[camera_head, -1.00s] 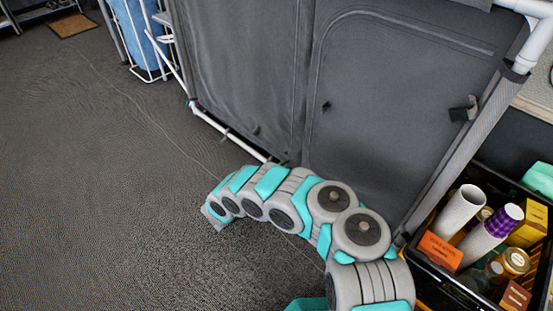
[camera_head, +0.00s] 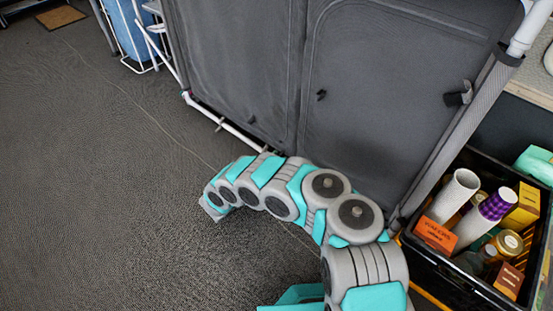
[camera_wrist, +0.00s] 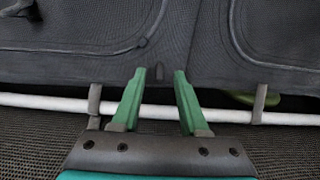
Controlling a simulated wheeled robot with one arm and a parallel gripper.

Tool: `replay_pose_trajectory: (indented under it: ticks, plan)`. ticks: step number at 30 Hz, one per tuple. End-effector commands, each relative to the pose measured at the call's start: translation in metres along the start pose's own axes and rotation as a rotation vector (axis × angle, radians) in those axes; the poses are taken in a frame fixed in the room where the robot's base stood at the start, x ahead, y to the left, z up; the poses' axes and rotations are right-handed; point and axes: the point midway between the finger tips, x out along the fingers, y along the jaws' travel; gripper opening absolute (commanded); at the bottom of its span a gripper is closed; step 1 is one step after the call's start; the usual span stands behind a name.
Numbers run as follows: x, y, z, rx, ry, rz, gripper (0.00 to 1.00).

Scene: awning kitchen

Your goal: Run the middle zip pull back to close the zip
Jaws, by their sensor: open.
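The grey fabric cabinet front (camera_head: 375,130) has piped or zipped lines curving around its panels. A small dark tab (camera_head: 321,95), perhaps a zip pull, hangs on the right panel; another small dark tab (camera_head: 252,119) is lower on the left panel. I cannot tell which is the middle pull. In the wrist view, my gripper (camera_wrist: 160,73) is open, its two green fingers pointing at the fabric's lower edge. A small dark tab (camera_wrist: 159,73) shows between the fingertips, with a gap on each side. In the head view my arm's far end is low before the fabric; the fingers are hidden.
A white tube (camera_wrist: 60,102) runs along the fabric's bottom, held by grey straps (camera_wrist: 94,98). A black crate (camera_head: 470,282) of tubes, jars and boxes stands at right. A larger dark tab (camera_head: 459,95) is at the right edge. Floor (camera_head: 100,180) at left is clear.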

Motion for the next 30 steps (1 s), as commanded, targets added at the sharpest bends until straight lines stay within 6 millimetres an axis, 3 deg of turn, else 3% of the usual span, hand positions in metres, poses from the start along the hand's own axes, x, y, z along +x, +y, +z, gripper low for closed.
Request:
replay_pose_trajectory:
  ticks: [8, 21, 30]
  plan:
    - [-0.011, 0.001, 0.001, 0.000, -0.001, 0.001, 0.44]
    - [-0.073, 0.000, 0.000, 0.000, 0.002, 0.001, 0.44]
    - [-0.078, 0.000, 0.000, 0.000, 0.000, 0.000, 0.44]
